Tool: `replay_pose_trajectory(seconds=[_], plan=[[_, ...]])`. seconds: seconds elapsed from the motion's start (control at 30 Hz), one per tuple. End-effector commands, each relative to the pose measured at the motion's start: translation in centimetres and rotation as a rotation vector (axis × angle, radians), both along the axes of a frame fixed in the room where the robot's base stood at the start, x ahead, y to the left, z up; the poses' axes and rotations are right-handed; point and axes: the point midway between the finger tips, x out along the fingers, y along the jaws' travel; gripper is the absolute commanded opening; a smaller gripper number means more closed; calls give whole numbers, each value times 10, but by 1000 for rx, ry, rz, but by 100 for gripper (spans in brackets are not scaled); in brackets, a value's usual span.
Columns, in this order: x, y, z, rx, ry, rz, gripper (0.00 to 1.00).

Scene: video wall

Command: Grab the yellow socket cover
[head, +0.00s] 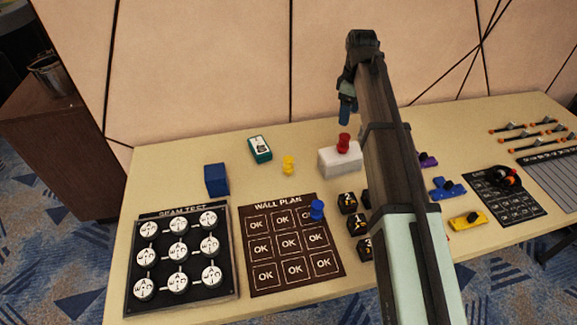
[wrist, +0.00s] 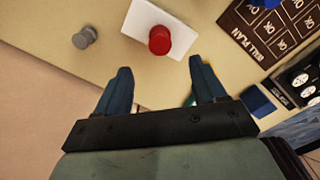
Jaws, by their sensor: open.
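The yellow socket cover (head: 289,165) is a small knob-shaped piece standing on the table, left of a white block in the head view. In the wrist view it is mostly or wholly hidden behind the right finger. My gripper (head: 346,112) is above the table's back edge, up and to the right of the yellow cover and apart from it. Its two blue fingers are spread with nothing between them, as the wrist view shows (wrist: 160,68).
A red knob (head: 343,143) sits on the white block (head: 341,161), near my gripper. A blue knob (head: 317,210) is on the wall plan board (head: 331,279). A grey knob (wrist: 84,38) shows too.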

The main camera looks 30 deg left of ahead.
Motion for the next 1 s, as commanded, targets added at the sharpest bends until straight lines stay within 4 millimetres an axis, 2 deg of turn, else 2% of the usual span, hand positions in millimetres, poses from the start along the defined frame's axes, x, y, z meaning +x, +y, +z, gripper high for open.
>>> replay_pose_trajectory(seconds=[0.17, 0.27, 0.4, 0.6, 0.87, 1.0], plan=[[-12, 18, -3, -2, 4, 28, 70], [-33, 44, -17, -12, 18, 71, 70], [-71, 79, -43, -27, 48, 138, 70], [-114, 113, -81, 20, 74, 242, 70], [-108, 130, -82, 120, 26, 381, 70], [-109, 131, -94, 120, 24, 394, 70]])
